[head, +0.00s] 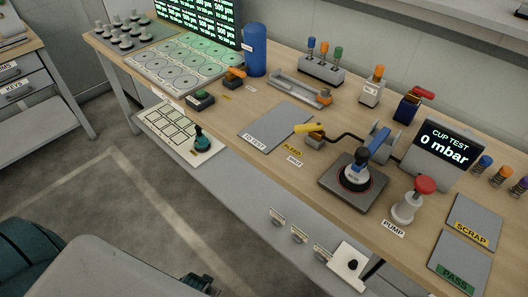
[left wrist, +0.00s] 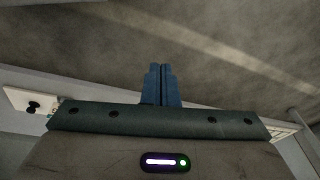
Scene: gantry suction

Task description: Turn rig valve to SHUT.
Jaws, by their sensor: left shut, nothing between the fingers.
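The rig valve has a yellow lever (head: 306,128) on a small brass-coloured body (head: 316,138), near the middle of the bench. The lever points left. A yellow BLEED label (head: 293,149) and a white SHUT label (head: 295,161) lie in front of it. I cannot tell for sure which label the lever matches. A black hose runs from the valve to the test rig (head: 352,183). My left gripper shows in the left wrist view (left wrist: 162,86), with its blue fingers together and empty, over the floor and away from the valve. My right gripper is not in view.
The display (head: 442,147) reads CUP TEST 0 mbar. A red-topped PUMP knob (head: 425,185) stands right of the rig. A grey TO TEST pad (head: 272,127) lies left of the valve. A blue cylinder (head: 255,50) stands behind. Hooks and a white plate (head: 346,268) line the front edge.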

